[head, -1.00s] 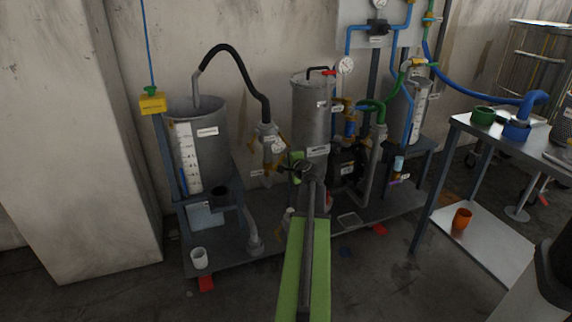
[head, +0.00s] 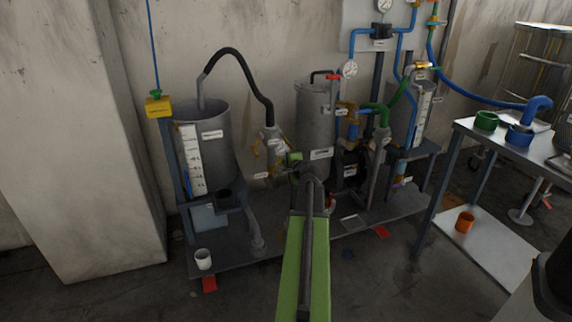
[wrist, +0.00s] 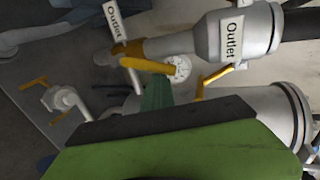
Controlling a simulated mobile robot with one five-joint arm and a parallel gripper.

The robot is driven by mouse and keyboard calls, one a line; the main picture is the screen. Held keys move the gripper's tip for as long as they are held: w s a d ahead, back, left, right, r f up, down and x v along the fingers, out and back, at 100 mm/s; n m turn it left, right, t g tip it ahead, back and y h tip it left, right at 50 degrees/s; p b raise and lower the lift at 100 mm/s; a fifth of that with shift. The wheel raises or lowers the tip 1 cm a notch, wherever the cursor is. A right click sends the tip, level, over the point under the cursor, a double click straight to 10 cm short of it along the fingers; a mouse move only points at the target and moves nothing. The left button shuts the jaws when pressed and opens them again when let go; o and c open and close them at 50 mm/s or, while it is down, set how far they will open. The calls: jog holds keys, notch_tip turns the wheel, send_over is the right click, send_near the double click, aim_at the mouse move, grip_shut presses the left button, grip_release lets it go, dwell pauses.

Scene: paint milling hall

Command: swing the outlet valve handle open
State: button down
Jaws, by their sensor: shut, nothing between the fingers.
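Two white tags reading "Outlet" show in the wrist view, one hanging at the upper left (wrist: 113,20) and one on a grey cylindrical fitting (wrist: 236,38). A yellow lever handle (wrist: 148,65) runs from a brass-coloured valve body beside the fitting, in front of a small round dial. A second thin yellow handle (wrist: 213,76) sits below the fitting. In the head view the grey pipe fitting with yellow parts (head: 270,142) is just left of my gripper (head: 288,161). My gripper is shut and empty. Its tips are small in the head view, and I cannot tell whether they touch the handle.
A grey open tank (head: 204,135) with a black hose stands left, and a lidded grey vessel (head: 314,125) stands behind my arm. Blue and green pipes crowd the right. A metal table (head: 505,145) holds green and blue cups. A white cup (head: 203,259) stands at the skid's front.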

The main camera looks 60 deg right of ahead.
jog(key=shift+w+a+r, duration=0.2)
jog(key=shift+a+r, duration=0.05)
jog(key=shift+a, duration=0.05)
jog(key=shift+a+r, duration=0.1)
jog(key=shift+w+a+r+p, duration=0.2)
jog(key=shift+w+a+p, duration=0.1)
jog(key=shift+a+p, duration=0.1)
jog(key=shift+s+d+f, duration=0.1)
jog(key=shift+s+d, duration=0.25)
jog(key=shift+d, duration=0.2)
jog(key=s+a, duration=0.5)
jog(key=s, duration=0.2)
jog(key=shift+s+a, duration=0.15)
dwell(0.3)
